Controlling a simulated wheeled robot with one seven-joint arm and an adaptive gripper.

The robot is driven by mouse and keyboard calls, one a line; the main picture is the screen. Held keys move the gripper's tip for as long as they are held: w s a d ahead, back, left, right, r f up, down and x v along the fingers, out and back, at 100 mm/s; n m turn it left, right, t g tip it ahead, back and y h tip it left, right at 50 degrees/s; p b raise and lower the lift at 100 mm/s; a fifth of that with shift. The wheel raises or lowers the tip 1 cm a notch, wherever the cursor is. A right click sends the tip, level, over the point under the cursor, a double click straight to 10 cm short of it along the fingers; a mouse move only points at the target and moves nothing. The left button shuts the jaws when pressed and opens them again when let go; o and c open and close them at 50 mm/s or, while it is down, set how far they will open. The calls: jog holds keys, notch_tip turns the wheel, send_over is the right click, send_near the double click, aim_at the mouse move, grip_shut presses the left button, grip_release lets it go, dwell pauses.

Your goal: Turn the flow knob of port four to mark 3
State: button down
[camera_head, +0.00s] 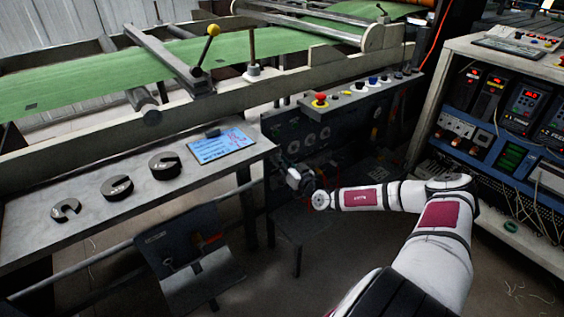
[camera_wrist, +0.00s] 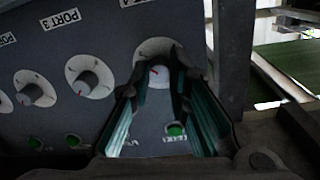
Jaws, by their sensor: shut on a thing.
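In the head view, my gripper (camera_head: 291,177) is at the dark panel (camera_head: 320,122), and the held knob is hidden there.
The port three knob (camera_wrist: 88,82) and another knob (camera_wrist: 34,94) sit to the left on the panel. A green lamp (camera_wrist: 175,130) is below the held knob. A dark upright post (camera_wrist: 232,60) stands close on the right. In the head view, a grey table (camera_head: 120,225) is at the left.

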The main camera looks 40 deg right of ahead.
jog(key=c, duration=1.5)
grip_release()
jog(key=shift+s, duration=0.1)
jog(key=s, duration=1.2)
jog(key=shift+f, duration=0.1)
